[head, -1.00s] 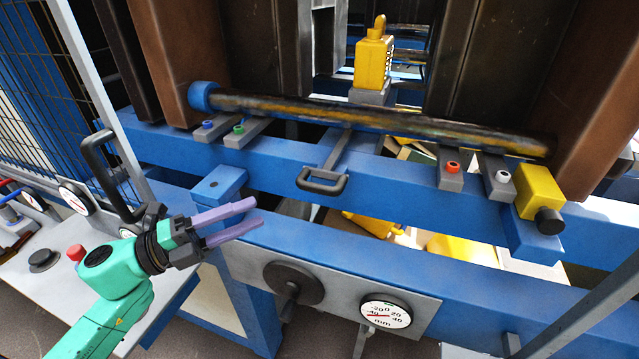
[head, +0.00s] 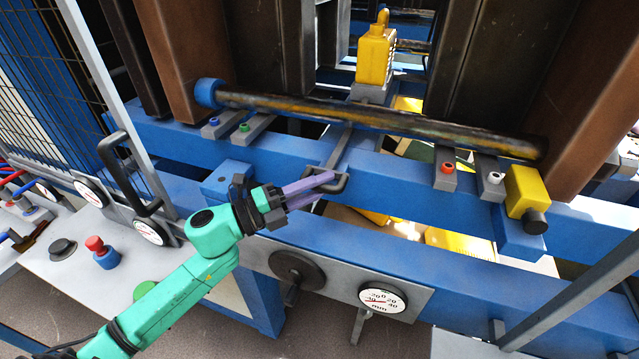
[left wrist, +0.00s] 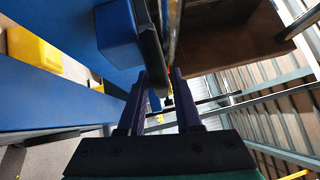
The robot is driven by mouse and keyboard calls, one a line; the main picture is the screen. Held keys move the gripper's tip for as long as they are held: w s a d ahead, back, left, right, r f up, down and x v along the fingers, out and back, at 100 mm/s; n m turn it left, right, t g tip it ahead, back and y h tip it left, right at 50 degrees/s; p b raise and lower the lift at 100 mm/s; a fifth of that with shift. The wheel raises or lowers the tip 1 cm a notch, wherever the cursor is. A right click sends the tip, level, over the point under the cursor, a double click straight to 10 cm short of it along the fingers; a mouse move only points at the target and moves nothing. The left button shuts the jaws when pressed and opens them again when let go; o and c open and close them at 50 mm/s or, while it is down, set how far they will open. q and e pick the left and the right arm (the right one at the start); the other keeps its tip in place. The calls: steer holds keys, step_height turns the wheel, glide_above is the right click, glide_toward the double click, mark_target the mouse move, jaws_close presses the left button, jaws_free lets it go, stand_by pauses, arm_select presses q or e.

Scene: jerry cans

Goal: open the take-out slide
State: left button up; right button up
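The take-out slide is a grey bar (head: 339,147) under the long dark pipe, ending in a black loop handle (head: 342,182) at the front of the blue frame. A yellow jerry can (head: 375,57) stands upright on a grey block at its far end. My left gripper (head: 332,184) has its two purple fingers at the handle, covering part of it. The fingers are apart; in the left wrist view a dark curved piece, seemingly the handle (left wrist: 151,45), shows ahead between the fingertips. I cannot tell whether they touch it. My right gripper is out of view.
A blue beam (head: 390,240) with a black knob (head: 297,271) and a dial gauge (head: 382,298) runs below my left arm. A black upright handle (head: 125,175) and mesh guard stand at the left. A yellow block (head: 527,190) sits at the right.

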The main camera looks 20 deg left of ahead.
arm_select(q)
jaws_close()
stand_by(1.2)
